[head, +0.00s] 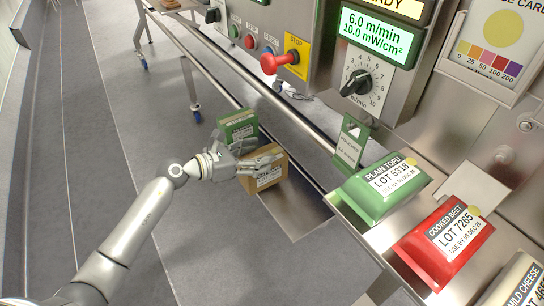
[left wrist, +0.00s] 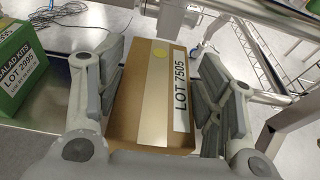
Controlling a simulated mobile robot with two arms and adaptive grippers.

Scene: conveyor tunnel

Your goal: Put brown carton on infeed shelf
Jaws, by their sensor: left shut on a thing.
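The brown carton (head: 267,178), with a white label, is between the fingers of my left gripper (head: 262,163). In the left wrist view the carton (left wrist: 152,85) shows its top, with a pale tape strip, a yellow dot and a "LOT 7505" label. Both fingers of the left gripper (left wrist: 160,108) are closed on its sides. The bare grey metal shelf (head: 290,217) lies just below and right of the carton; I cannot tell whether the carton touches it. My right gripper is not in view.
A green carton (head: 238,126) stands just behind the brown one; it also shows in the left wrist view (left wrist: 18,62). Packs labelled tofu (head: 378,190) and beet (head: 442,245) lie on the right. A control panel with a red knob (head: 275,64) overhangs the rail.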

